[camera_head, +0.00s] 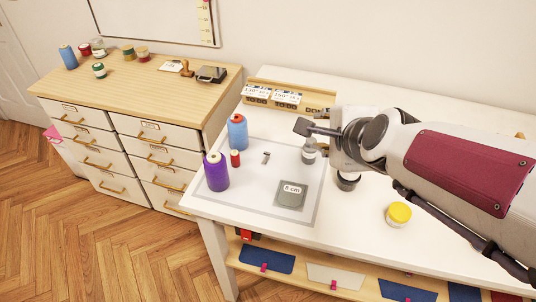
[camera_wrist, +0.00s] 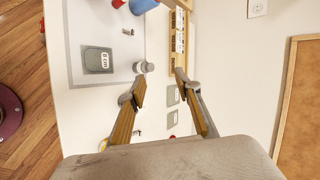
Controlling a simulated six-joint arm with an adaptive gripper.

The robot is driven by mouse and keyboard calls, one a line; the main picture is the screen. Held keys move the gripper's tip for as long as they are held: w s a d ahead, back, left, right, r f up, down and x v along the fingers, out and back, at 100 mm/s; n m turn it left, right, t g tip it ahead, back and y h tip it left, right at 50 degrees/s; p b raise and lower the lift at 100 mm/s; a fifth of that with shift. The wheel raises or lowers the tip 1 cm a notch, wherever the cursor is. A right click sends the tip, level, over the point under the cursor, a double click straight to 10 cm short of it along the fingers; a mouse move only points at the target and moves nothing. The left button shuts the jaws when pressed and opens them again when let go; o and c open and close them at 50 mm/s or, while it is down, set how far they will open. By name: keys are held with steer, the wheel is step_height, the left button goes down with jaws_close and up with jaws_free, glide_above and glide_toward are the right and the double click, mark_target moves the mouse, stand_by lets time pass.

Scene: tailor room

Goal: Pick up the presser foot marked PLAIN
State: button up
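A small metal piece (camera_head: 266,157), which looks like a presser foot, lies on the grey-bordered mat (camera_head: 258,203). It also shows near the top of the wrist view (camera_wrist: 128,31). Its marking is too small to read, so I cannot tell whether it says PLAIN. My gripper (camera_head: 308,128) is above the table, to the right of and higher than the metal piece. In the wrist view my gripper (camera_wrist: 160,78) is open, with nothing between its fingertips. Its fingers hide part of the table.
A purple spool (camera_head: 216,171), a blue spool (camera_head: 237,133) and a small red spool (camera_head: 235,158) stand left of the metal piece. A grey block (camera_head: 291,195) marked in cm lies in front. A small jar (camera_head: 309,152) stands right; a wooden rack (camera_head: 318,97) is behind.

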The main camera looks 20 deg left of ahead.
steer(key=w+a+f+m+t, duration=0.1)
steer(key=w+a+f+m, duration=0.2)
steer(key=w+a+m, duration=0.3)
steer(key=m+t+h, duration=0.3)
steer(key=m+h, duration=0.2)
steer(key=m, duration=1.1)
glide_toward(267, 153)
steer(key=shift+w+a+r, duration=0.15)
steer(key=shift+w, duration=0.25)
steer(key=shift+w+a+r, duration=0.15)
steer(key=shift+w, duration=0.25)
steer(key=shift+s+f+m+h, duration=0.3)
steer(key=shift+f+m+h, duration=0.2)
steer(key=shift+m, duration=0.2)
steer(key=shift+x, duration=1.3)
steer(key=shift+w, duration=0.1)
steer(key=shift+x, duration=2.55)
steer(key=shift+f, duration=0.1)
